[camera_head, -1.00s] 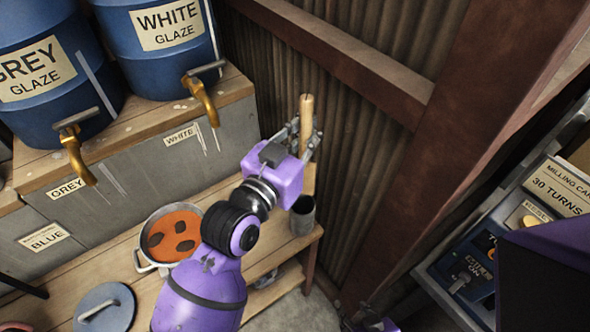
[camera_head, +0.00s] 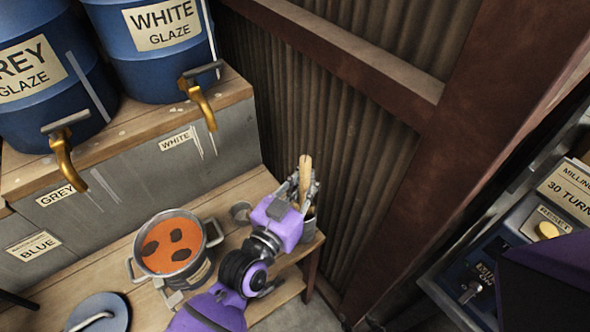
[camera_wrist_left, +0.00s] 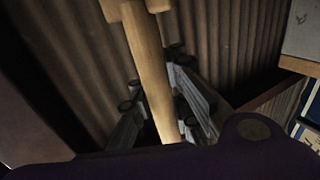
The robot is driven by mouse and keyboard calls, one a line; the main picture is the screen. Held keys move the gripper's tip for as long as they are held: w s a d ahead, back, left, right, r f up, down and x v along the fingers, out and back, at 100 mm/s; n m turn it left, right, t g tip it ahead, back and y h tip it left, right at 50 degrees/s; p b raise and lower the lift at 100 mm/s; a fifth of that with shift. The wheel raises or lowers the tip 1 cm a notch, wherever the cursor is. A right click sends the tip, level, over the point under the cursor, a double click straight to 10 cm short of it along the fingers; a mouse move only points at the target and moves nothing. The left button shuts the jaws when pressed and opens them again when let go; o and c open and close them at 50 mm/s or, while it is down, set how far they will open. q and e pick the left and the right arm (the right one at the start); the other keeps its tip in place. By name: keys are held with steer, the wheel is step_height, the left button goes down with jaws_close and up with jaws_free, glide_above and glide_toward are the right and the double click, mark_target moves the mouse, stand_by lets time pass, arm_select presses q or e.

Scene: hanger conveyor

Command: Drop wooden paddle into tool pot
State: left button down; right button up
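The wooden paddle (camera_head: 305,170) stands nearly upright, slightly tilted, at my left gripper (camera_head: 304,186). The fingers close in on both sides of its handle and appear to hold it. In the left wrist view the paddle (camera_wrist_left: 150,75) runs between the two fingers (camera_wrist_left: 160,90), and its lower end is hidden by my wrist. The grey tool pot (camera_head: 309,226) stands at the right end of the wooden bench, directly below the gripper and mostly hidden behind it. Whether the paddle's lower end is inside the pot cannot be seen. My right gripper is not in view.
A pot of orange liquid (camera_head: 176,246) with dark pieces stands on the bench (camera_head: 232,192), left of my arm. A lid (camera_head: 100,313) lies front left. A corrugated wall (camera_head: 340,150) rises close behind the tool pot.

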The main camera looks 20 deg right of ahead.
arm_select(q)
steer(key=shift+f+b, duration=0.3)
steer(key=shift+f, duration=0.3)
steer(key=c, duration=1.7)
jaws_free()
steer(key=shift+o, duration=0.2)
steer(key=shift+r, duration=0.1)
